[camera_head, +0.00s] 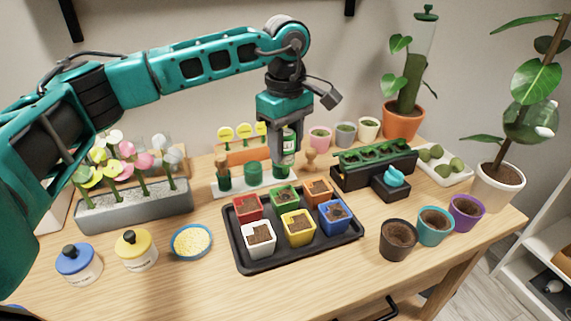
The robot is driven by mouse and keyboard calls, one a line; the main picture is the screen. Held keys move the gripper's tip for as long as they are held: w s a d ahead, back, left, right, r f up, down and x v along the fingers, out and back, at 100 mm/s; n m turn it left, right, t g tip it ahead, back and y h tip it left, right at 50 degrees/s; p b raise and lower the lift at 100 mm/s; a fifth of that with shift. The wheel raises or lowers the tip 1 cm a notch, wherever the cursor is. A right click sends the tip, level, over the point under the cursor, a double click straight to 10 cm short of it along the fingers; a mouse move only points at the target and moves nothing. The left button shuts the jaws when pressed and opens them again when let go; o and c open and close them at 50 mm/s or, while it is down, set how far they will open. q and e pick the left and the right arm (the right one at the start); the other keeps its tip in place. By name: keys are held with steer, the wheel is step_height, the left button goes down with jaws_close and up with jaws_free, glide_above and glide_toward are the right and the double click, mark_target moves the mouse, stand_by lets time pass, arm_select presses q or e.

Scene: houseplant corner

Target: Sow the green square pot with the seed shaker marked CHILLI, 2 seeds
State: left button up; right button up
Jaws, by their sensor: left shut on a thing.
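The green square pot (274,192), filled with soil, sits in the back middle of the black tray (246,266). Other square pots stand beside it: red (240,202), orange (310,189), white (259,251), yellow (299,243) and blue (334,226). My left gripper (286,134) points down and is shut on a small clear seed shaker (288,158) with a green and pale label. It is held upright behind the green pot, by the right end of the shaker rack (228,191). I cannot read its label. My right gripper is out of view.
A green shaker (253,173) stands in the rack, with yellow round signs behind. A dark planter (350,180) is right of the rack. Jars (78,268) and a blue bowl (192,242) stand front left. Round pots (398,240) stand right. The front table strip is clear.

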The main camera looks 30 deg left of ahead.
mark_target(285, 172)
arm_select(q)
steer(key=shift+f, duration=0.1)
steer(key=shift+f+b, duration=1.9)
steer(key=shift+f, duration=0.8)
steer(key=shift+f+b, duration=0.4)
steer(key=shift+f, duration=0.35)
steer(key=shift+r, duration=0.1)
steer(key=shift+r+p, duration=2.5)
steer(key=shift+r, duration=1)
